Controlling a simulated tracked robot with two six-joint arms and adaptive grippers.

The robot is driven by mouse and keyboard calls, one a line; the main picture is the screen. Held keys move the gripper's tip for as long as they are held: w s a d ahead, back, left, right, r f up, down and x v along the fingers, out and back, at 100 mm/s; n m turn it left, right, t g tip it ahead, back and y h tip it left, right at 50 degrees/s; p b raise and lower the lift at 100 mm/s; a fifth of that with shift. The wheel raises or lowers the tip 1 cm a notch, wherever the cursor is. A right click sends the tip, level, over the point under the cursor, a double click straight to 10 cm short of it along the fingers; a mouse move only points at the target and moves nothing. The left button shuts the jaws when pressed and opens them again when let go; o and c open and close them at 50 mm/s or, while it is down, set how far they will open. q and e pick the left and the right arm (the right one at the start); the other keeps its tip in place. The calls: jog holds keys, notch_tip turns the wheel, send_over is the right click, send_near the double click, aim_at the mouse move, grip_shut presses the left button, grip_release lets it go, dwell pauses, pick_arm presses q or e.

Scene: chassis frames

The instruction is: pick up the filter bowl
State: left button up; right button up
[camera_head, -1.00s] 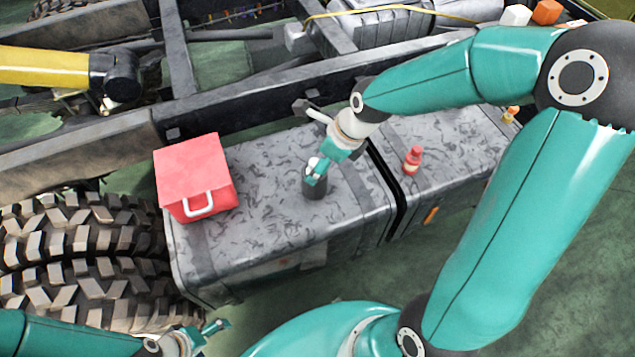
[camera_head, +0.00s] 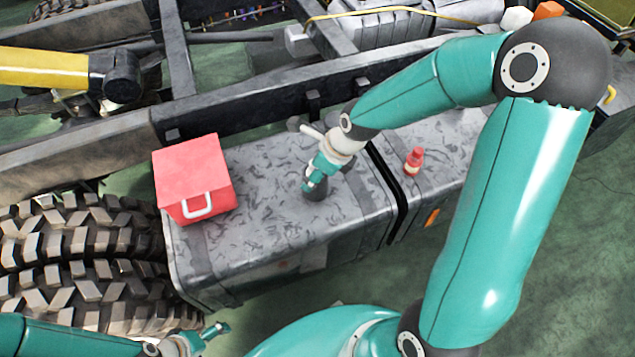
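The filter bowl appears to be the small dark grey cup (camera_head: 314,194) standing on the grey tank top, right of the red box. My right gripper (camera_head: 312,186) has come down over it from above, with its fingers at the bowl's upper part. The fingers hide most of the bowl, and I cannot tell whether they are closed on it. My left gripper (camera_head: 222,331) is at the lower left, in front of the tank and away from the bowl. Its fingertips look apart and nothing shows between them.
A red box (camera_head: 192,175) with a white handle stands on the left of the tank (camera_head: 262,236). A small red bottle (camera_head: 413,161) stands on the right-hand tank past a dark gap. A chassis rail (camera_head: 260,108) runs behind, and a large tyre (camera_head: 85,265) is at left.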

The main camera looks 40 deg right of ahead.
grip_shut()
jog(key=shift+r, duration=0.1)
